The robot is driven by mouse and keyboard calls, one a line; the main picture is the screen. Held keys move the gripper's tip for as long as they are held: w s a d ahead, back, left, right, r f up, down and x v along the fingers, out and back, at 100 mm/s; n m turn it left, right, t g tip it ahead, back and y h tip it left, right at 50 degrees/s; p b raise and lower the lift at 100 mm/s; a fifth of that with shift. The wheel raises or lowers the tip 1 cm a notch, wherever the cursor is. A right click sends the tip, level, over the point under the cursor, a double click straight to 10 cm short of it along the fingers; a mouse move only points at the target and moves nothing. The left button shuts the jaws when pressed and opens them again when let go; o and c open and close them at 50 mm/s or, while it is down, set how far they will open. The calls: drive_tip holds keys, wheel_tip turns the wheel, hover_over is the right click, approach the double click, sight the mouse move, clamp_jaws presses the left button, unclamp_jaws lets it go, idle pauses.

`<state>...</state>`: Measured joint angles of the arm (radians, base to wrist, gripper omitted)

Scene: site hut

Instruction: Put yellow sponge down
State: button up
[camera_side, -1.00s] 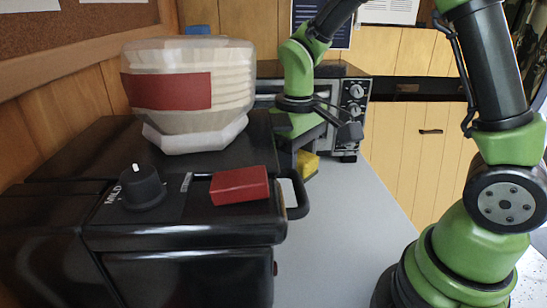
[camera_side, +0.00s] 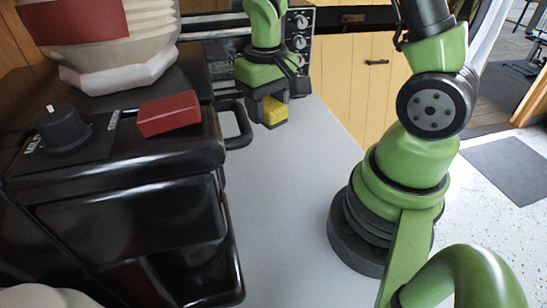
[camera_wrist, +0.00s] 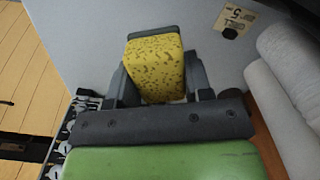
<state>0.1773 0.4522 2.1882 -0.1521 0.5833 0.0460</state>
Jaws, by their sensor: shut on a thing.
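A yellow sponge (camera_side: 275,110) is between the fingers of my gripper (camera_side: 268,112) in the side view. In the wrist view the speckled yellow sponge (camera_wrist: 156,66) sits between the two dark fingers of my gripper (camera_wrist: 158,75), which are shut on it. The grey worktop (camera_side: 285,190) is below and around the sponge. I cannot tell whether the sponge touches the worktop.
A black grill appliance (camera_side: 120,215) with a handle (camera_side: 235,125) stands left of my gripper. A red block (camera_side: 168,113) and a large pale bottle (camera_side: 125,60) are on it. The front worktop is clear.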

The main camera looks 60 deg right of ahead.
drive_tip(key=s+d+f+m, duration=0.3)
drive_tip(key=s+f+m, duration=0.1)
hover_over(292, 166)
drive_tip(key=shift+m, duration=0.4)
wheel_tip(292, 166, down, 5)
drive_tip(key=shift+r, duration=0.15)
drive_tip(key=shift+f, duration=2.4)
drive_tip(key=o, duration=1)
drive_tip(key=shift+f, duration=0.1)
